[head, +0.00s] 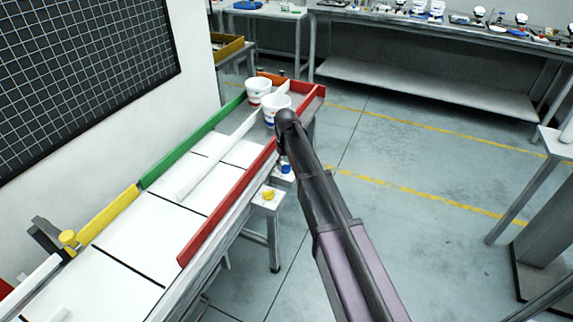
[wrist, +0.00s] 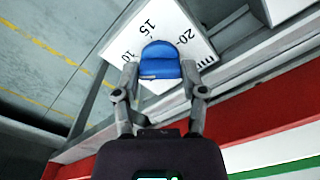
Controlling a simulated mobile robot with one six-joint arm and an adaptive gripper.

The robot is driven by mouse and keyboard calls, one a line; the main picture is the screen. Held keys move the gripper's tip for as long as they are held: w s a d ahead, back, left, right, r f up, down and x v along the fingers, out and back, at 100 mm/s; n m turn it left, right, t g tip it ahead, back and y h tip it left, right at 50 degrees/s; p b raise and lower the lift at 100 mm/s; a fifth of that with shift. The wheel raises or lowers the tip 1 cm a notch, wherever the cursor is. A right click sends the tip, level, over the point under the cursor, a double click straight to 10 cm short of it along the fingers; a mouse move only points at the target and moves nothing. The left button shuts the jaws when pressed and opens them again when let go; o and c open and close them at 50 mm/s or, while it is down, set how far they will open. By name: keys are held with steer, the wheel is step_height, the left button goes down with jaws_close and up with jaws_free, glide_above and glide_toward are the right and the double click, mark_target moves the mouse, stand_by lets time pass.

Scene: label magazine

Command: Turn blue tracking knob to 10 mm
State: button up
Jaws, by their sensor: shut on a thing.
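The blue knob (wrist: 160,62) sits on a white scale plate (wrist: 180,30) in the wrist view. The plate has black marks, with 10, 15 and 20 readable. My gripper (wrist: 160,76) is shut on the blue knob, one finger on each side. The setting is hard to read because the knob and fingers cover part of the scale. In the head view the blue knob (head: 286,169) shows small beside the red rail, partly behind my arm.
A yellow knob (head: 268,195) on a white plate is nearby. A red rail (head: 229,205) runs along the conveyor edge beside the knobs. Two white tubs (head: 258,91) (head: 275,104) stand at the conveyor's far end.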

steer(key=shift+s, duration=0.1)
steer(key=o, duration=1.1)
steer(key=shift+o, duration=0.2)
steer(key=s+d+r+m+p, duration=0.3)
steer(key=s+d+r+p, duration=0.1)
steer(key=s+d, duration=0.7)
steer(key=s+d+r+m+p, duration=0.3)
steer(key=s+d+r+p, duration=0.2)
steer(key=s+d, duration=0.7)
steer(key=s, duration=0.2)
steer(key=shift+s+d, duration=0.2)
steer(key=shift+s, duration=0.15)
